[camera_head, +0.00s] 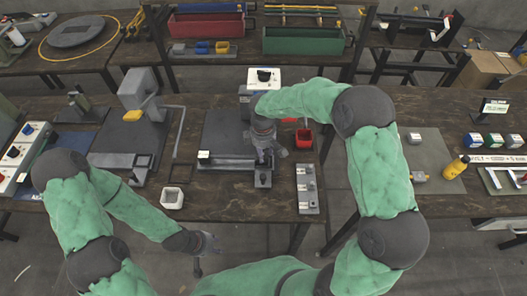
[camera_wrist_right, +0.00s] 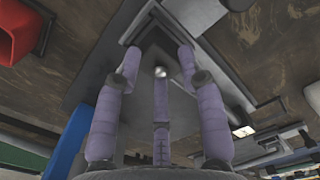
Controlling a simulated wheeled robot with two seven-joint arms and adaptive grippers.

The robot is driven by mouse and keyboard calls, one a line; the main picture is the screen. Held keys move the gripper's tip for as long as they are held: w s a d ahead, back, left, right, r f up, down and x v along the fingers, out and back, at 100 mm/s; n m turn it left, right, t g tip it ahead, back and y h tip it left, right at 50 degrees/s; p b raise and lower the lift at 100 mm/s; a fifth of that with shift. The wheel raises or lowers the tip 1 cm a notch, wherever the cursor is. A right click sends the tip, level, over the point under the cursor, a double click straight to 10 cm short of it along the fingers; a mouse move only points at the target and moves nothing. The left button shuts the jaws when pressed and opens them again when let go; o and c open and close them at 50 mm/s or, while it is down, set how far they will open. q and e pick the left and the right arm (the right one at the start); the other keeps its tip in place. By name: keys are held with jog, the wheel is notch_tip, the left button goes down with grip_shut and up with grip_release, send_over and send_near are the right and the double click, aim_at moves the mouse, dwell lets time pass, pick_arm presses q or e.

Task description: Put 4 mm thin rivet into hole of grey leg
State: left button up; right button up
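My right gripper (camera_head: 268,146) is over the front of the middle grey press (camera_head: 225,135) in the head view. In the right wrist view its purple-grey fingers (camera_wrist_right: 160,62) are spread apart. A small shiny round piece (camera_wrist_right: 160,72) shows between them; I cannot tell whether it is a rivet or part of the press. A dark grey angled part (camera_wrist_right: 150,40) lies beyond the fingertips; I cannot tell if it is the grey leg. My left gripper (camera_head: 207,243) hangs in front of the table edge, too small to read. No leg hole is visible.
A grey strip with small parts (camera_head: 308,190) lies right of the press. A white bin (camera_head: 172,198) stands at the front left, and a red bin (camera_head: 304,138) behind the strip. Another press (camera_head: 135,125) stands left. A yellow bottle (camera_head: 455,168) stands on the right table.

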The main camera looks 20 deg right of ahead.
jog(key=shift+s+f, duration=0.1)
notch_tip(320, 180, up, 12)
jog(key=shift+w, duration=0.2)
dwell(0.4)
jog(key=shift+a, duration=0.1)
dwell(0.3)
